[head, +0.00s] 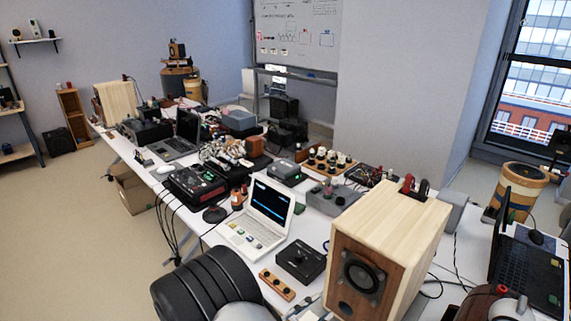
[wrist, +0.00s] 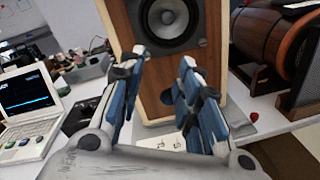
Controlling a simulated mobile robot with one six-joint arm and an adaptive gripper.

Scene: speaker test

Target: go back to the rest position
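My gripper (wrist: 164,62) shows in the wrist view with its two blue-padded fingers spread apart. Nothing is between them; it is open and empty. It points towards a wooden speaker (wrist: 205,75), which stands upright beyond the fingers, its round driver above and a port below. The fingers overlap part of its front in the picture; I cannot tell the exact distance. In the head view the same kind of speaker (head: 400,235) stands on the near end of the white table. I cannot make out my gripper in the head view.
A white laptop (head: 262,215) stands left of the speaker, with a black control box (head: 301,261) and a small wooden strip (head: 277,284) in front. A long table (head: 225,238) behind is crowded with equipment. A barrel-shaped object (wrist: 280,40) is at right. Open floor (head: 60,220) lies at left.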

